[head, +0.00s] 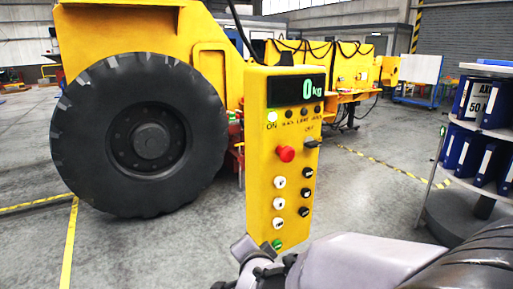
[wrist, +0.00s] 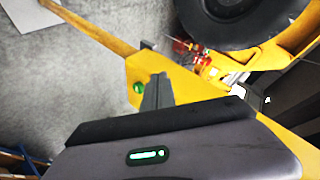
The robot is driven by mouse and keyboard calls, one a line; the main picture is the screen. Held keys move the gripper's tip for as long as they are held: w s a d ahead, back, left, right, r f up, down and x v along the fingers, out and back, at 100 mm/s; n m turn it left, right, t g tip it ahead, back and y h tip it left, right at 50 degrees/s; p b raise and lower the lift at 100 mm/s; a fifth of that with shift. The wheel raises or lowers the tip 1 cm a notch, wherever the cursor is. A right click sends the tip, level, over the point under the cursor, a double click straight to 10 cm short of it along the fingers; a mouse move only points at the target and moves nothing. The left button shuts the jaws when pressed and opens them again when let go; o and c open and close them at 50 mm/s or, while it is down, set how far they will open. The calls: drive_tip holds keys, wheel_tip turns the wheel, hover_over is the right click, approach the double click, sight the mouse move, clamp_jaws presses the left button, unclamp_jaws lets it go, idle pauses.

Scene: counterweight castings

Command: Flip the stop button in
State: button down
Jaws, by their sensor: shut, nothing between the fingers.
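The red stop button (head: 285,153) sticks out from the middle of the yellow control box (head: 262,185) in the head view. My gripper (head: 250,250) is shut and empty, low at the bottom end of the box, well below the red button. In the wrist view my gripper's fingers (wrist: 156,88) are together beside the green button (wrist: 138,87) at the box's end; I cannot tell whether they touch it. The green button also shows in the head view (head: 277,244). The red button cannot be made out clearly in the wrist view.
The box carries a display (head: 296,90) reading 0 kg, a lit ON lamp (head: 272,116), a black knob (head: 312,142), and several white and black buttons below. A large wheeled yellow machine (head: 150,140) stands behind left. A shelf of blue binders (head: 485,130) stands right.

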drive_tip(key=s+d+f+m+g+y+p, duration=0.35)
drive_tip(key=s+d+m+g+p, duration=0.2)
drive_tip(key=s+d+m, duration=0.35)
drive_tip(key=d+r+m+t+y+p, duration=0.1)
drive_tip(key=d+r+m+t, duration=0.2)
drive_tip(key=r, duration=0.5)
drive_tip(key=d+r+m+t+y+p, duration=0.1)
drive_tip(key=d+r+m+t+y, duration=0.1)
drive_tip(key=r, duration=0.6)
drive_tip(key=d+r+m+t+y+p, duration=0.2)
drive_tip(key=d+r+m+t, duration=0.1)
drive_tip(key=r, duration=0.6)
drive_tip(key=m+t, duration=0.1)
drive_tip(key=m, duration=0.1)
drive_tip(key=shift+d+m, duration=0.4)
drive_tip(key=shift+s+r+t, duration=0.1)
drive_tip(key=shift+t, duration=0.15)
